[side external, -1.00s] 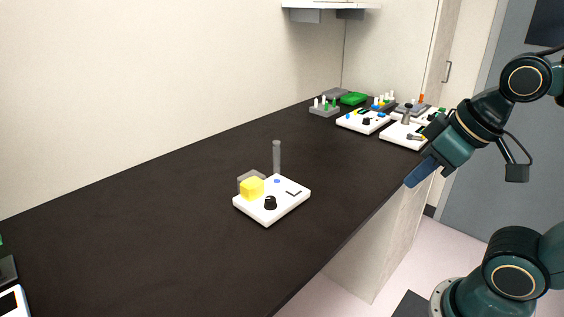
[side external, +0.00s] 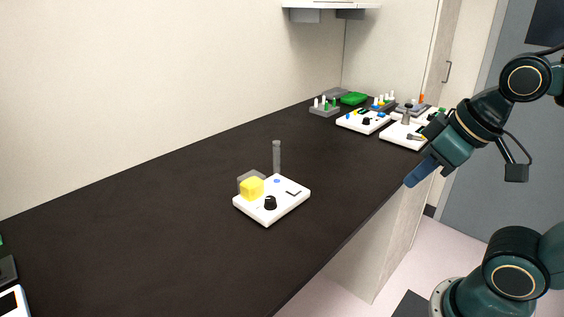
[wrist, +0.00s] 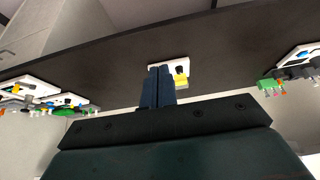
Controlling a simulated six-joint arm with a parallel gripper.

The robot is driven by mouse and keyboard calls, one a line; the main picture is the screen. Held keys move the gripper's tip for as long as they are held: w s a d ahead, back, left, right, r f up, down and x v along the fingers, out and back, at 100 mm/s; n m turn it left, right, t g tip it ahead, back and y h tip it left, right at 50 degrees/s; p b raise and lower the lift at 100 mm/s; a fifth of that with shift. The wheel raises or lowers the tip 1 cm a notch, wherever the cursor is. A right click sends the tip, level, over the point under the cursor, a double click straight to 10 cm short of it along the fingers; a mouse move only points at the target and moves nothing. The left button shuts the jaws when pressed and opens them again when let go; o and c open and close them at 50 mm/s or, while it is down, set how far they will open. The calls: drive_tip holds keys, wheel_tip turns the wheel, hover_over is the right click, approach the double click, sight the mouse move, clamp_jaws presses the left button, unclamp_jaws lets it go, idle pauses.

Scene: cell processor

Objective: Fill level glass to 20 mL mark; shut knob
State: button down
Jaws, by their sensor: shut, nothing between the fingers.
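A white device board (side external: 287,206) lies on the dark bench. It carries a black knob (side external: 270,202), a yellow block (side external: 252,188) in a clear container, a blue button (side external: 277,181) and an upright grey glass tube (side external: 276,157), which I take as the level glass. Its liquid level and mark are too small to read. My gripper (side external: 411,183) is shut and empty, at the bench's front edge, well to the right of the board.
The dark bench (side external: 150,230) is clear around the board. At the far right end stand another white board (side external: 362,122) with a knob, a green block (side external: 353,98) and racks with small coloured pieces (side external: 325,109). A tablet-like device (side external: 12,300) lies at the lower left.

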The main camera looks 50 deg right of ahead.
drive_tip(key=c, duration=2.2)
unclamp_jaws()
drive_tip(key=c, duration=1.5)
unclamp_jaws()
drive_tip(key=shift+w+r, duration=0.1)
drive_tip(key=shift+o, duration=0.5)
drive_tip(key=shift+w+r+n, duration=0.3)
drive_tip(key=shift+w, duration=0.2)
drive_tip(key=n+g, duration=0.6)
drive_tip(key=n, duration=0.9)
hover_over(270, 198)
wheel_tip(270, 198, down, 5)
drive_tip(key=shift+s+r, duration=0.1)
drive_tip(key=shift+r, duration=0.05)
wheel_tip(270, 198, down, 14)
drive_tip(key=shift+r, duration=0.1)
